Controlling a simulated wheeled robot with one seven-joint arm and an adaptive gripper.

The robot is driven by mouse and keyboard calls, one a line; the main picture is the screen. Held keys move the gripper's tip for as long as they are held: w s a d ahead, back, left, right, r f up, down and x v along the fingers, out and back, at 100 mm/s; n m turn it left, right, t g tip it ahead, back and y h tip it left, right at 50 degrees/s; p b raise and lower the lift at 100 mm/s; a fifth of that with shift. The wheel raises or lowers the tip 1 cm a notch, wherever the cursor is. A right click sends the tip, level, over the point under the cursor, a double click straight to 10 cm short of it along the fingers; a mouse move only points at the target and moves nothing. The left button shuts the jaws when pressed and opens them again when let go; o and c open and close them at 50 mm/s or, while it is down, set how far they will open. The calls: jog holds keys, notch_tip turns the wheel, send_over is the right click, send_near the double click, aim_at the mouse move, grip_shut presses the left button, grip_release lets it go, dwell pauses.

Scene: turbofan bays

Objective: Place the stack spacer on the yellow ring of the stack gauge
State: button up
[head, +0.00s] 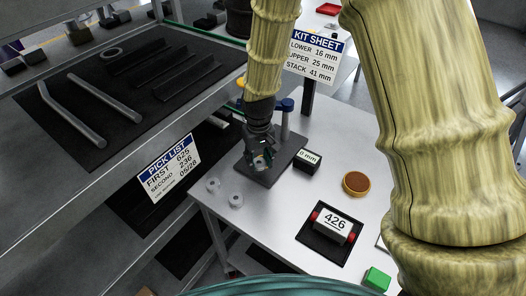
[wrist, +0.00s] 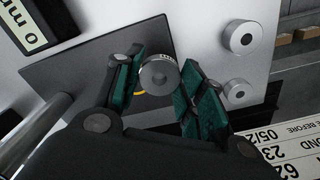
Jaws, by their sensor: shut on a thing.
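The stack gauge has a dark base plate (wrist: 75,72), a metal post (wrist: 40,132) and a readout (head: 307,159) showing 0 mm. A sliver of the yellow ring (wrist: 139,93) shows beside the spacer's lower left edge; the rest is hidden. I cannot tell whether the spacer touches it.
Two loose grey spacers (head: 213,184) (head: 236,199) lie on the white table left of the base plate. A 426 display (head: 334,223), a round brown-filled dish (head: 356,183) and a green block (head: 376,279) are to the right. A dark shelf (head: 120,75) stands at left.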

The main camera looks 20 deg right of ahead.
jog(key=w+d, duration=0.1)
jog(key=w+d+p, duration=0.1)
jog(key=w, duration=0.1)
jog(key=w+d, duration=0.1)
jog(key=shift+w+f+p, duration=0.3)
jog(key=shift+w, duration=0.1)
jog(key=shift+s+f+p, duration=0.15)
jog(key=shift+f+p, duration=0.25)
jog(key=shift+f, duration=0.05)
jog(key=shift+f+p, duration=0.5)
jog(key=shift+f, duration=0.75)
jog(key=shift+f, duration=0.15)
jog(key=o, duration=1.1)
jog(key=shift+r, duration=0.2)
jog(key=shift+r+b, duration=2.1)
jog(key=shift+r, duration=3.85)
